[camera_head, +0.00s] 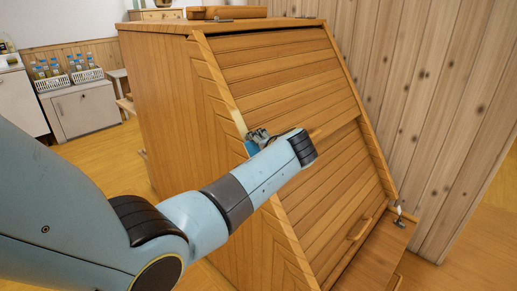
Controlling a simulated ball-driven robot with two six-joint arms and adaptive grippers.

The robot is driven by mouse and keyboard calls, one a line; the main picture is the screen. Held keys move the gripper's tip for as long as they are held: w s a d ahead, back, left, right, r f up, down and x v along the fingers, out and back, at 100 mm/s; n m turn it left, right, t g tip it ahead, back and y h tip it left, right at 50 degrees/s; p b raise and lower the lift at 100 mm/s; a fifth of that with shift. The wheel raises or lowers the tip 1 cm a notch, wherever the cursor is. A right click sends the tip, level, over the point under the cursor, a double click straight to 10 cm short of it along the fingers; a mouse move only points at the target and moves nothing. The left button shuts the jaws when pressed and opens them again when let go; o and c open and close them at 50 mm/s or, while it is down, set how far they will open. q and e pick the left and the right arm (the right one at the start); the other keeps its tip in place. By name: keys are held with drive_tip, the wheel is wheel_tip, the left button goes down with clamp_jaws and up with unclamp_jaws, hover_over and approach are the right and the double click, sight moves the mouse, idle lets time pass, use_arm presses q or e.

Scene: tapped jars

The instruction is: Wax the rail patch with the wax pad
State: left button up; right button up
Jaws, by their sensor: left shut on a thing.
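A wooden roll-top cabinet (285,75) with a slatted sloping front stands before me. Its left side rail (213,66) runs down the slope, and a paler strip, which looks like the rail patch (233,113), shows just above my left gripper. My left gripper (257,138) is at this rail, mostly hidden behind my own wrist. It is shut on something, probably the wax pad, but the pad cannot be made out. Whether it touches the rail cannot be told. My right gripper is out of view.
A wooden box (228,13) lies on the cabinet top. A small metal fitting (400,219) sits at the lower right ledge. A plank wall (425,110) closes the right side. At the back left, white crates of jars (70,77) stand on a low cabinet (85,110).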

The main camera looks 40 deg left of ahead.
use_arm(q)
drive_tip(key=shift+d+f+b, duration=0.5)
drive_tip(key=shift+d+f, duration=0.05)
drive_tip(key=shift+f, duration=0.2)
drive_tip(key=shift+d+f+b, duration=0.5)
drive_tip(key=shift+f, duration=0.25)
drive_tip(key=shift+s+d+f+b, duration=0.1)
drive_tip(key=shift+d+f+b, duration=0.45)
drive_tip(key=shift+f, duration=0.15)
drive_tip(key=shift+s+d+f+b, duration=0.1)
drive_tip(key=shift+d+f+b, duration=0.3)
drive_tip(key=shift+f+b, duration=0.25)
drive_tip(key=shift+d+r+p, duration=0.2)
drive_tip(key=shift+p, duration=0.15)
drive_tip(key=shift+s+d+r+p, duration=0.1)
drive_tip(key=shift+d+r+p, duration=0.35)
drive_tip(key=shift+d, duration=0.3)
drive_tip(key=shift+d+r+p, duration=0.25)
drive_tip(key=shift+d+r, duration=0.35)
drive_tip(key=shift+d, duration=0.1)
drive_tip(key=shift+s+d+r+p, duration=0.1)
drive_tip(key=shift+d+r+p, duration=0.35)
drive_tip(key=shift+d, duration=0.3)
drive_tip(key=shift+r, duration=0.1)
